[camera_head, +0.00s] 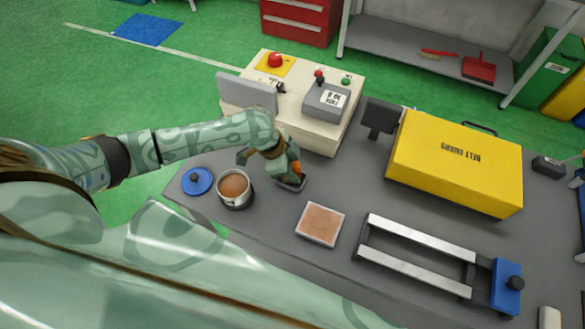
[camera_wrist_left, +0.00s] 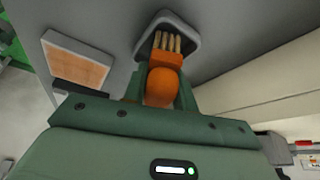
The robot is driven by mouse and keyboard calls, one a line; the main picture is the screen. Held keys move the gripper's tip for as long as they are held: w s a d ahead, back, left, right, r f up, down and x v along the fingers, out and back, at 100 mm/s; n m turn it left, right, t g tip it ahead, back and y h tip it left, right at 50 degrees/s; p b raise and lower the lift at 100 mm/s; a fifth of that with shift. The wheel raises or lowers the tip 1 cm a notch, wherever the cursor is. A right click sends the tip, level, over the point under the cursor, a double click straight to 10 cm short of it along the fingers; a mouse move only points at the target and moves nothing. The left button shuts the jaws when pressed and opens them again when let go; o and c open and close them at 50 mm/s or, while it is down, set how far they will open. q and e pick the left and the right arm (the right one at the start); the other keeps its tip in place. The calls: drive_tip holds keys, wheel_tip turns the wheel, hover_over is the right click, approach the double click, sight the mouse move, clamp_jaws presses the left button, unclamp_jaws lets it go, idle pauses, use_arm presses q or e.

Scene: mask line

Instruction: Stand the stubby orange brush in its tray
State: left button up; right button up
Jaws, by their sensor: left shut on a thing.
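The stubby orange brush (camera_wrist_left: 163,82) is between the fingers of my left gripper (camera_head: 288,173), which is shut on it. In the wrist view its pale bristles (camera_wrist_left: 167,42) point at a small dark grey tray (camera_wrist_left: 188,38) and overlap it. In the head view a bit of the orange brush (camera_head: 296,167) shows beside the fingers, just above the small tray (camera_head: 291,184). The fingers hide part of the brush and tray. I cannot tell whether the bristles touch the tray floor. My right gripper is not in view.
A pot of brown stuff (camera_head: 236,187) and a blue lid (camera_head: 197,181) stand left of the gripper. A framed tan square (camera_head: 320,224) lies to the right in front. A control box (camera_head: 318,134) stands behind. A yellow belt guard (camera_head: 455,165) and metal frame (camera_head: 420,250) are farther right.

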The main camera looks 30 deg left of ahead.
use_arm(q)
drive_tip(key=shift+f, duration=0.1)
drive_tip(key=shift+f, duration=0.15)
drive_tip(key=o, duration=0.9)
drive_tip(key=shift+r, duration=0.4)
drive_tip(key=p+v, duration=0.3)
drive_tip(key=v, duration=0.8)
drive_tip(key=shift+a+r, duration=0.2)
drive_tip(key=shift+r, duration=0.15)
